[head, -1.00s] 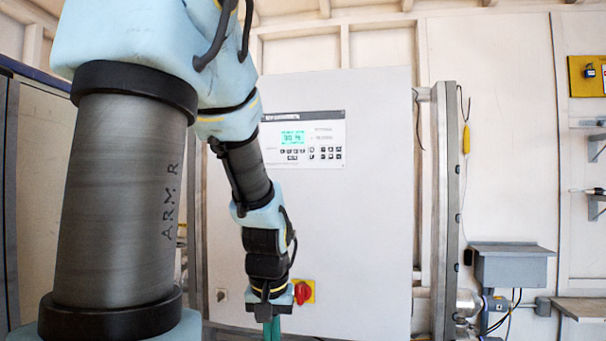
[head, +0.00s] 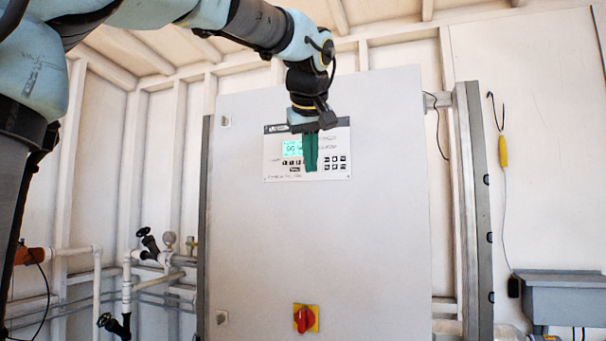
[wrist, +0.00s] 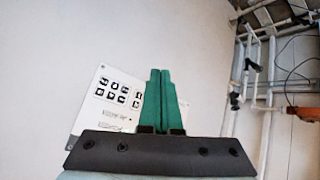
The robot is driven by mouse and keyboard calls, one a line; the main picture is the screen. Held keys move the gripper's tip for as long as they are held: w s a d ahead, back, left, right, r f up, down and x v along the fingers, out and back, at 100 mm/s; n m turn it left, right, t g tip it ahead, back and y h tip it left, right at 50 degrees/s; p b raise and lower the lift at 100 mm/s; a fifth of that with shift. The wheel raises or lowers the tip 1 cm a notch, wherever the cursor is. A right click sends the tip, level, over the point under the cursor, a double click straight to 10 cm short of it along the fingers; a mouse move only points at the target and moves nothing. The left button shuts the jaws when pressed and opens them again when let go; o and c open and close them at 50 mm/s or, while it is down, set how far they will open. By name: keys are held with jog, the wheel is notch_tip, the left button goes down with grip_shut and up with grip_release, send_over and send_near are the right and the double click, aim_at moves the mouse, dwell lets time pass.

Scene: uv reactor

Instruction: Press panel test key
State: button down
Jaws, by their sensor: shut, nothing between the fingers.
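The control panel (head: 336,142) is a white plate with a green-lit display (head: 291,149) and small black keys (head: 335,162), set high on the grey cabinet door. My gripper (head: 311,169) is shut and empty, its green fingers pointing down in front of the panel. In the head view the fingers cover the part between the display and the right-hand keys. In the wrist view the gripper (wrist: 160,72) stands beside the panel (wrist: 103,75), partly over its edge, with a group of keys (wrist: 119,93) in sight. Contact with the panel cannot be told. The key labels are too small to read.
A red rotary switch (head: 305,319) on a yellow plate sits low on the cabinet door (head: 370,240). Pipes with black valve handles (head: 127,290) stand at the left. A grey box (head: 560,297) is at the lower right.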

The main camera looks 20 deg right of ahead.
aim_at(327, 167)
jog(key=shift+s+a+r, duration=0.1)
jog(key=shift+r, duration=0.55)
jog(key=shift+w+d+p, duration=1.2)
jog(key=shift+w+d, duration=0.3)
jog(key=shift+w, duration=0.15)
jog(key=shift+w+d+p, duration=1.15)
jog(key=shift+w+d, duration=0.3)
jog(key=shift+w, duration=0.15)
jog(key=shift+w+d, duration=0.1)
jog(key=shift+w+d, duration=0.2)
